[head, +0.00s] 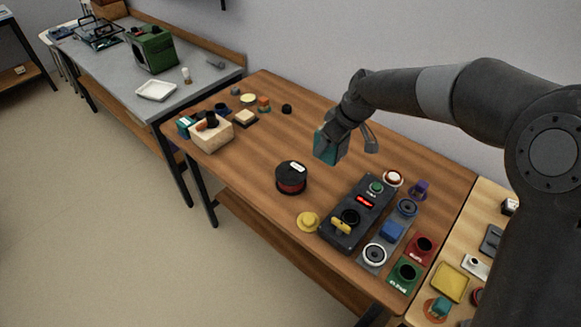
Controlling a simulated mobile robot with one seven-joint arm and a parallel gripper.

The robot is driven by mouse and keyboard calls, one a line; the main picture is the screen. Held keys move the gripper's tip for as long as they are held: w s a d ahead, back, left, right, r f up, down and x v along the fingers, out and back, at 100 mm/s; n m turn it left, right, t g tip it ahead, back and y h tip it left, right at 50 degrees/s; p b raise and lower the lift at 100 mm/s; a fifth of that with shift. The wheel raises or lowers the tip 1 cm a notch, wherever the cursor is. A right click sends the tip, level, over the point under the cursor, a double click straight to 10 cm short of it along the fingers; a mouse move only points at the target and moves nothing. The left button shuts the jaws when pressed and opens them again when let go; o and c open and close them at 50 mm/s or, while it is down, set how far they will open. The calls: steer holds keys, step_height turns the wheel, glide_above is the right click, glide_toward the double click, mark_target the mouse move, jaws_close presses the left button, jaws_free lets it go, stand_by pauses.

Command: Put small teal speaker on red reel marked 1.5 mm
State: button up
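A teal box-shaped speaker (328,150) is at my gripper (354,142), above or on the middle back of the wooden table. A dark finger overlaps the speaker's upper part. The other finger is to the right, with a gap showing between it and the speaker. I cannot tell whether the speaker is gripped or whether it touches the table. The red reel (290,184) lies flat on the table to the left and nearer, with black flanges and a small white label on top. The label's writing is too small to read. The reel's top looks bare.
A dark control box (346,222) with knobs and a red display stands right of the reel. A yellow round thing (308,221) is close in front. Table around the reel is clear.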

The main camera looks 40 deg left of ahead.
steer(key=s+a+f, duration=0.1)
steer(key=a+f, duration=0.1)
steer(key=a, duration=0.1)
steer(key=s+a+f, duration=0.2)
steer(key=a, duration=0.1)
steer(key=s+a+f, duration=0.1)
steer(key=a+f, duration=0.1)
steer(key=a, duration=0.2)
steer(key=shift+s+f, duration=0.2)
steer(key=shift+f, duration=2.05)
steer(key=shift+f, duration=0.15)
steer(key=o, duration=1.4)
steer(key=v, duration=1.2)
steer(key=shift+d, duration=0.1)
